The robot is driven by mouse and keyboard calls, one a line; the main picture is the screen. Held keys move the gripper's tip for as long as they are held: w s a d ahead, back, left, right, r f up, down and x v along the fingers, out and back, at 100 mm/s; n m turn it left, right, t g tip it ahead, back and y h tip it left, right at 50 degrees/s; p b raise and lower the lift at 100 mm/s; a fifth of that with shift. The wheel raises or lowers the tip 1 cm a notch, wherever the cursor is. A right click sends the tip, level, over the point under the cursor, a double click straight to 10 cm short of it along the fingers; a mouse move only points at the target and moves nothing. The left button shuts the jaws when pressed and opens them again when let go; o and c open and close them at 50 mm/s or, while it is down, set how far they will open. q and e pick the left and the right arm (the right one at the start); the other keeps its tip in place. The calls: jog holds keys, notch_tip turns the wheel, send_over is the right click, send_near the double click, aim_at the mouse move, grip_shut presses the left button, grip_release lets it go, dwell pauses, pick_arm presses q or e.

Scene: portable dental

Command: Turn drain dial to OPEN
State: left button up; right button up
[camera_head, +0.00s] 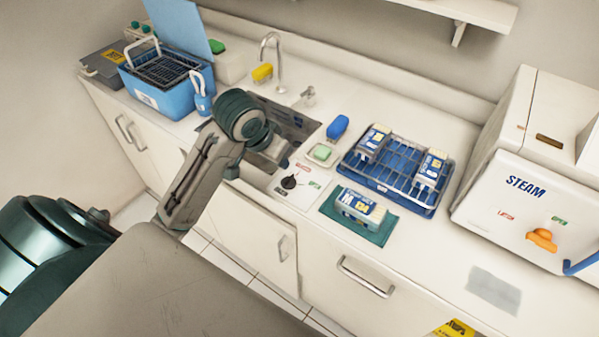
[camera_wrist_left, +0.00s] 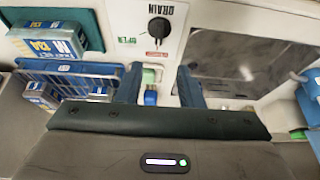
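In the head view my left arm reaches over the sink's front edge. My right gripper is not in view.
The metal sink (camera_head: 268,145) is left of the dial. To the right are a green soap (camera_head: 322,152), a blue rack (camera_head: 397,196), a teal mat (camera_head: 336,213) with a box on it, and a STEAM unit (camera_head: 515,215). A blue tub (camera_head: 147,99) stands at the left.

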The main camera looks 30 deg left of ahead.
aim_at(287, 178)
pick_arm(q)
jog(key=b+x, duration=0.4)
jog(key=x, duration=0.1)
jog(key=s+b+x, duration=0.1)
jog(key=b+x, duration=0.2)
jog(key=shift+d+f, duration=0.1)
jog(key=shift+f, duration=0.15)
jog(key=shift+w+f, duration=0.15)
jog(key=shift+f, duration=0.15)
jog(key=shift+x, duration=0.75)
jog(key=shift+w+f, duration=0.1)
jog(key=shift+f, duration=0.1)
